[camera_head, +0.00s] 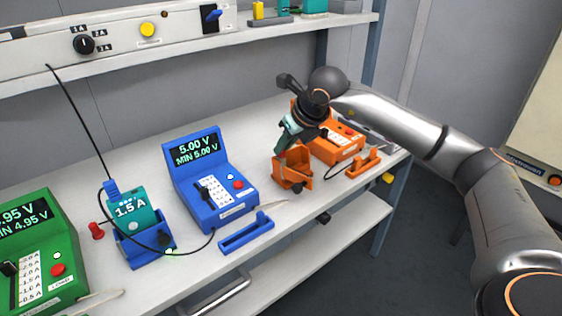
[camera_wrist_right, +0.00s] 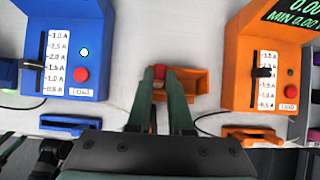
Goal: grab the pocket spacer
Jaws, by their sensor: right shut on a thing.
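A small red piece (camera_wrist_right: 159,72), which looks like the pocket spacer, shows between the fingertips of my right gripper (camera_wrist_right: 160,80) in the right wrist view. The gripper is shut on it. The piece is at the left part of an orange pocket (camera_wrist_right: 194,80), and I cannot tell whether it is inside it or just above. In the head view my right gripper (camera_head: 287,146) reaches down over the orange pocket (camera_head: 293,170) and hides the piece. A similar red piece (camera_head: 96,230) stands on the bench left of the blue pocket (camera_head: 146,250). My left gripper is not in view.
An orange meter (camera_head: 338,146) stands right behind the orange pocket, with a low orange holder (camera_head: 363,164) beside it. A blue meter (camera_head: 236,206) and blue holder (camera_head: 246,233) stand left. A teal cell (camera_head: 131,215) sits in the blue pocket. A green meter (camera_head: 48,245) is far left.

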